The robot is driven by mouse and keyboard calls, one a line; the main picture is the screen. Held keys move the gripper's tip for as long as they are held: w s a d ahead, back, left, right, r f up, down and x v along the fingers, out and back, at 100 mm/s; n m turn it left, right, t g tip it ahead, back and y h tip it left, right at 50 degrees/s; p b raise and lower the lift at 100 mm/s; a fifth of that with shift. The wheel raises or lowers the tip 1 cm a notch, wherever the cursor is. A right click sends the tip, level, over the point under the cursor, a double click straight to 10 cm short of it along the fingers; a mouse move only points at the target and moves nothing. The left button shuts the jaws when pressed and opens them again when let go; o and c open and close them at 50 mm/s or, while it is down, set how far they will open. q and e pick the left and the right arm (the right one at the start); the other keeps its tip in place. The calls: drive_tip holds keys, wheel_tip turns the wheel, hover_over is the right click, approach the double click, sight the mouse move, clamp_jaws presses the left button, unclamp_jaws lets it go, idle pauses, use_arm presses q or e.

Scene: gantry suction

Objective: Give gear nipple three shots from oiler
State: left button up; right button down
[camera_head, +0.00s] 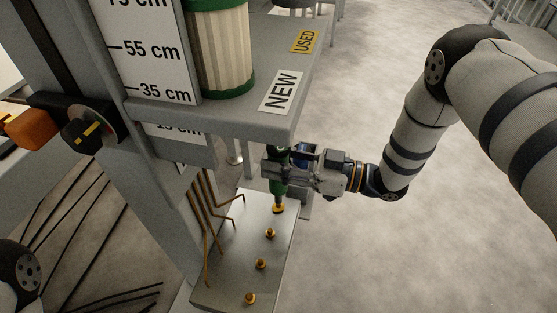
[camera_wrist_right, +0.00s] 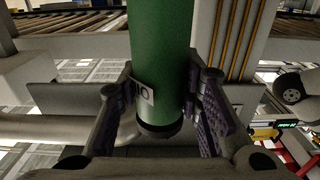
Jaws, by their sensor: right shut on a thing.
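My right gripper (camera_head: 283,165) is shut on the green oiler (camera_head: 279,187) and holds it upright below the shelf. In the right wrist view the oiler (camera_wrist_right: 160,60) is a green cylinder between the two fingers of the right gripper (camera_wrist_right: 163,112), with part of a white label showing. The oiler's lower tip is at the farthest brass nipple (camera_head: 278,209) on the grey block; I cannot tell whether they touch. Other brass nipples (camera_head: 270,233) stand in a row towards the front. Which nipple is the gear one cannot be read. My left gripper is out of view.
Above the block, a grey shelf (camera_head: 222,112) bears a striped filter cartridge (camera_head: 223,50) and NEW (camera_head: 283,91) and USED (camera_head: 305,41) labels. Copper pipes (camera_head: 207,215) run down beside the block. Open floor lies to the right.

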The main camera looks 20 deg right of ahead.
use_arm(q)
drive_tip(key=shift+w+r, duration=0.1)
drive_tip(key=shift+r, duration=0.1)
use_arm(e)
drive_tip(key=shift+r, duration=0.3)
wheel_tip(320, 180, up, 6)
drive_tip(key=p, duration=0.3)
drive_tip(key=shift+f+p, duration=0.25)
drive_tip(key=shift+p, duration=0.15)
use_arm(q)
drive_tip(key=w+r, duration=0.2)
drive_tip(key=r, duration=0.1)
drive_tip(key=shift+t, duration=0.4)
use_arm(e)
drive_tip(key=shift+f, duration=0.25)
